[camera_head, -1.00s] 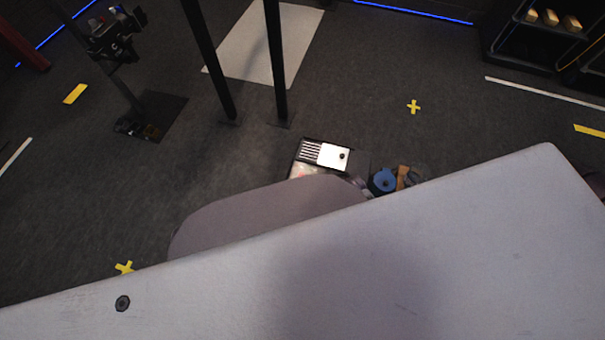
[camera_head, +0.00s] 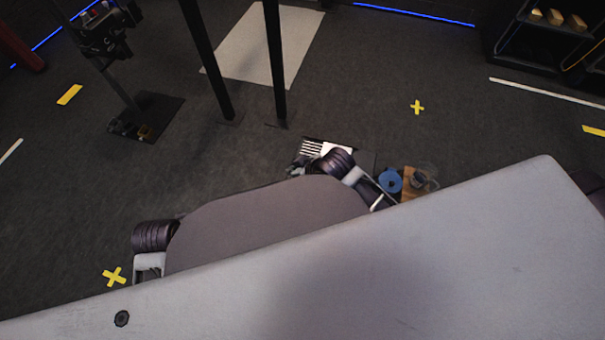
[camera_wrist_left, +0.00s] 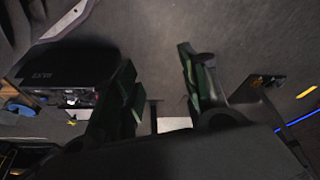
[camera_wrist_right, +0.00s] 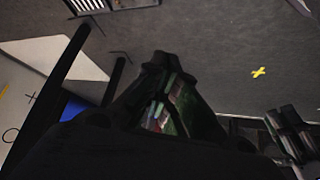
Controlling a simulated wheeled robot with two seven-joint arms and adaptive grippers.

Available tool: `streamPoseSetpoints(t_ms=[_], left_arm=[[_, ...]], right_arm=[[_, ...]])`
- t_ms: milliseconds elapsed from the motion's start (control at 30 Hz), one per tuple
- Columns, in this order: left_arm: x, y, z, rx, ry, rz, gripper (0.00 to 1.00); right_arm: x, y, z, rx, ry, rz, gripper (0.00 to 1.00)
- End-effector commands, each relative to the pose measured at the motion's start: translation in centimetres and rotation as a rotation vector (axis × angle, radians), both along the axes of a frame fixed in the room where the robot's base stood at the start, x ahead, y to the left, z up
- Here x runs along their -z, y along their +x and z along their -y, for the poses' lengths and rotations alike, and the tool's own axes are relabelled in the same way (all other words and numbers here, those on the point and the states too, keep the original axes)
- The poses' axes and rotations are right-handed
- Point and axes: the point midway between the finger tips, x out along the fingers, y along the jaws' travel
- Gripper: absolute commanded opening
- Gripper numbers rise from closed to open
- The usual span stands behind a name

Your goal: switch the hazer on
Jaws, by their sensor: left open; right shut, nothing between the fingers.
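A dark box with a striped vent and a white top panel (camera_head: 311,147), which I take for the hazer, stands on the floor in the head view. My right arm now covers part of it and hides its knob. In the left wrist view a black box with pale lettering (camera_wrist_left: 68,72), apparently the same one, is left of my left gripper (camera_wrist_left: 157,65), which is open and empty. In the right wrist view a vented edge (camera_wrist_right: 98,4) shows at the top, apart from my right gripper (camera_wrist_right: 163,62), which is shut and empty. No switch is clearly readable.
A blue roll (camera_head: 390,181) and a brown block (camera_head: 409,184) sit right of the box. Two dark posts (camera_head: 275,65) rise behind it. A stand on a dark base plate (camera_head: 146,117) is at left. Open floor lies between, with a yellow cross (camera_head: 417,107) at right.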

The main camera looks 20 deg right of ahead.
Motion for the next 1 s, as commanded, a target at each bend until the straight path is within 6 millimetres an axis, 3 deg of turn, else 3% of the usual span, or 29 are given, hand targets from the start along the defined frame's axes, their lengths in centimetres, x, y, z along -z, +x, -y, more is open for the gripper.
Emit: streamPoseSetpoints(t_ms=[200,500,733,1000], left_arm=[[-0.4,-0.3,0.7,0.007,-0.022,0.014,0.44],[-0.5,-0.5,1.5,0.017,-0.048,0.030,0.44],[-0.2,-0.6,2.2,0.023,-0.069,0.043,0.44],[0.2,-0.7,2.9,0.029,-0.092,0.054,0.44]], right_arm=[[-1.0,0.7,-3.9,-0.136,0.036,0.077,0.00],[-0.8,0.7,-7.7,-0.292,0.073,0.146,0.00],[0.3,0.5,-9.2,-0.388,0.091,0.176,0.00],[2.3,0.4,-9.4,-0.473,0.100,0.196,0.00]])
